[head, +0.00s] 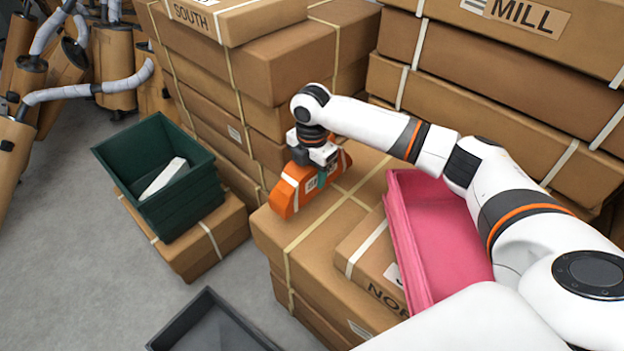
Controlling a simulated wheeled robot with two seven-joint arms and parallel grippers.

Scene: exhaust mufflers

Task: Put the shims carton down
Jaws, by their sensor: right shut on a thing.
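The shims carton, an orange box with a pale label (293,190), is in my right gripper (318,170). The gripper points down and is shut on the carton's upper part, hiding some of it. The carton is at the top of a strapped cardboard box (300,250), near its back left edge. I cannot tell whether its underside touches the box or hangs just above it. My left gripper is not in view.
A pink tray (440,235) lies to the right, under my right arm. A green crate (160,205) holding a white piece stands at left. Tall carton stacks (275,65) rise behind. A dark grey tray (212,330) is at the bottom. Box top in front of the carton is clear.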

